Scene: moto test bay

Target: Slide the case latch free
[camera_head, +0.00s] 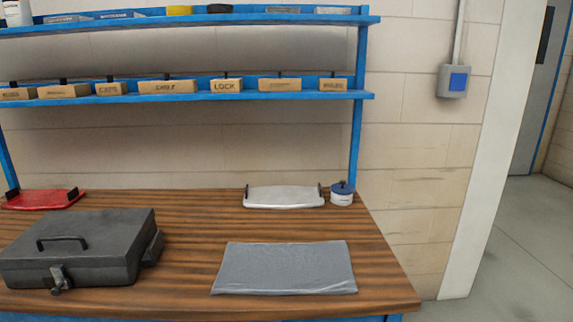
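A dark grey case (90,245) with a black handle on its lid stands at the left front of the wooden bench. Its lid looks closed. A metal latch (58,280) sits on the case's front side near the lower edge. The picture is too small to tell whether the latch is fastened. Another dark part (152,248) sticks out from the case's right side. Neither of my grippers shows in the head view.
A grey mat (285,268) lies right of the case on the bench (190,225). A red tray (42,200), a white tray (284,197) and a blue-lidded pot (341,194) stand along the back. Blue shelves (200,98) with labelled boxes rise behind. Bare bench lies between case and mat.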

